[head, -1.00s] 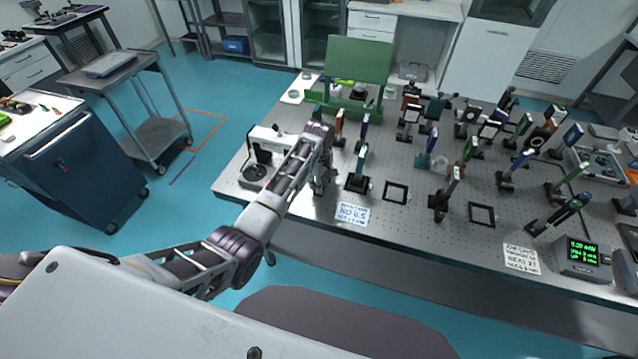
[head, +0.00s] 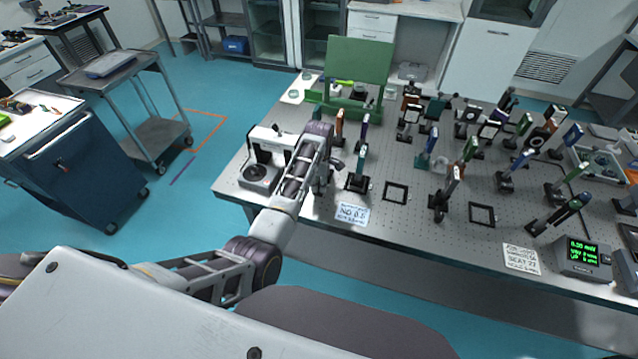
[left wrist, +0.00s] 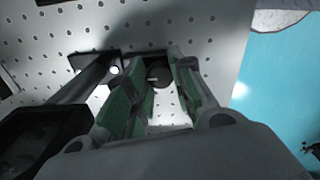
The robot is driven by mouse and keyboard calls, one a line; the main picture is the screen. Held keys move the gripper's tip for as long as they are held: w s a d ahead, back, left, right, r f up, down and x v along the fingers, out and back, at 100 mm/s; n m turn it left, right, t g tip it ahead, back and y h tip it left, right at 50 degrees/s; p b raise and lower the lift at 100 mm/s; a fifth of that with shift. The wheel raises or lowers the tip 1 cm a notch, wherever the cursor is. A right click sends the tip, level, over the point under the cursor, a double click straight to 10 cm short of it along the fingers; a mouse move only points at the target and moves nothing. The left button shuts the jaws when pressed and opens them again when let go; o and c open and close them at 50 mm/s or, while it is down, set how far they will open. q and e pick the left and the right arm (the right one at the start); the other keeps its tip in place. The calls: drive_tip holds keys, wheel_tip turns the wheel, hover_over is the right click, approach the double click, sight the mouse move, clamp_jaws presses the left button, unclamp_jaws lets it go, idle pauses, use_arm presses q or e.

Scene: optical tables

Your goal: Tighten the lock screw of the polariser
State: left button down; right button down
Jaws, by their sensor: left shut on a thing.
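My left gripper (head: 322,184) reaches down at the left end of the optical table (head: 300,222), just left of a post-mounted optic on a dark base (head: 357,184). In the left wrist view its green-padded fingers (left wrist: 160,82) are closed around a small dark round knob (left wrist: 158,75), which I take to be the lock screw. A dark post (left wrist: 85,83) with a dark foot stands beside the fingers. My arm hides most of this spot in the head view, so I cannot tell the polariser clearly. The right gripper is out of view.
A white and black instrument (head: 262,165) stands left of my forearm. A green panelled stand (head: 357,75) is behind. Several post-mounted optics crowd the table to the right. A note card (head: 352,215) lies near the front edge, and a meter (head: 583,257) stands front right.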

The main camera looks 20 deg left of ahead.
use_arm(q)
drive_tip(key=c, duration=1.3)
unclamp_jaws()
drive_tip(key=shift+o, duration=0.6)
drive_tip(key=shift+r, duration=0.2)
wheel_tip(320, 180, up, 12)
drive_tip(key=shift+f, duration=0.2)
drive_tip(key=shift+f, duration=0.1)
